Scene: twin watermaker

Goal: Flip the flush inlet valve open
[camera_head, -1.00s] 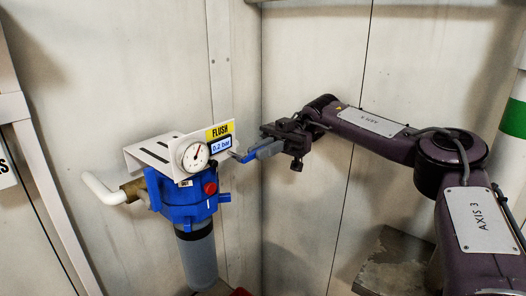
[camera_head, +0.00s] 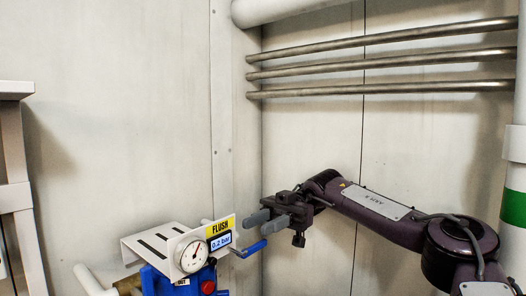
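The flush inlet valve shows as a blue lever (camera_head: 252,249) on a metal stem, just right of the yellow FLUSH label (camera_head: 220,227). The valve body behind the panel is hidden. My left gripper is not in view.
A white bracket with a round gauge (camera_head: 193,256) and a small display reading 0.2 bar (camera_head: 220,241) sits on a blue filter housing (camera_head: 160,283), cut off below. Metal pipes (camera_head: 385,65) cross the back wall. A white pipe with a green band (camera_head: 515,208) stands at right.

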